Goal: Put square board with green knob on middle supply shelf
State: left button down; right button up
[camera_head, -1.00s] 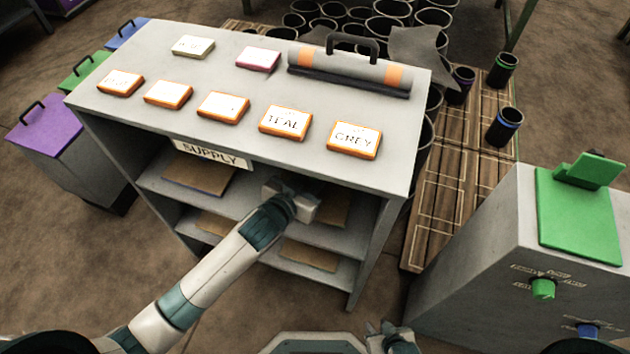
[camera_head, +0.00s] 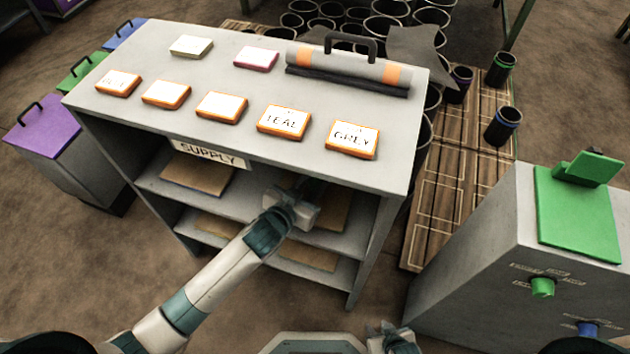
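The grey supply shelf unit (camera_head: 245,145) stands in front of me with a SUPPLY label (camera_head: 208,151) on its front edge. Brown boards lie inside, one at the left of the upper inner shelf (camera_head: 198,174) and one at its right (camera_head: 334,210), partly behind my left gripper. I see no green knob on these boards. My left gripper (camera_head: 310,188) reaches into the opening above the right board; its dark fingers are in shadow, and what they hold, if anything, is unclear. My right gripper (camera_head: 392,338) is low at the bottom edge, away from the shelf, only partly visible.
Name tags and a grey roll with a handle (camera_head: 350,68) lie on the unit's top. A grey cabinet (camera_head: 480,255) with a green plate (camera_head: 575,215) and a green knob (camera_head: 543,288) stands at right. Lidded bins (camera_head: 45,128) stand at left. Wooden pallets (camera_head: 440,215) lie behind.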

pick_arm(q)
jog(key=c, duration=1.4)
grip_release()
jog(key=shift+f, duration=0.1)
jog(key=shift+o, duration=0.2)
jog(key=shift+r, duration=0.2)
jog(key=shift+s+a, duration=0.15)
jog(key=shift+s, duration=0.1)
jog(key=v, duration=1)
jog(key=shift+r, duration=0.1)
jog(key=shift+s+a+r, duration=0.25)
jog(key=shift+s+a, duration=0.05)
jog(key=shift+s, duration=0.25)
pick_arm(e)
jog(key=shift+s+d+f, duration=0.1)
jog(key=shift+s+f, duration=0.1)
jog(key=shift+s, duration=0.25)
jog(key=shift+w, duration=0.15)
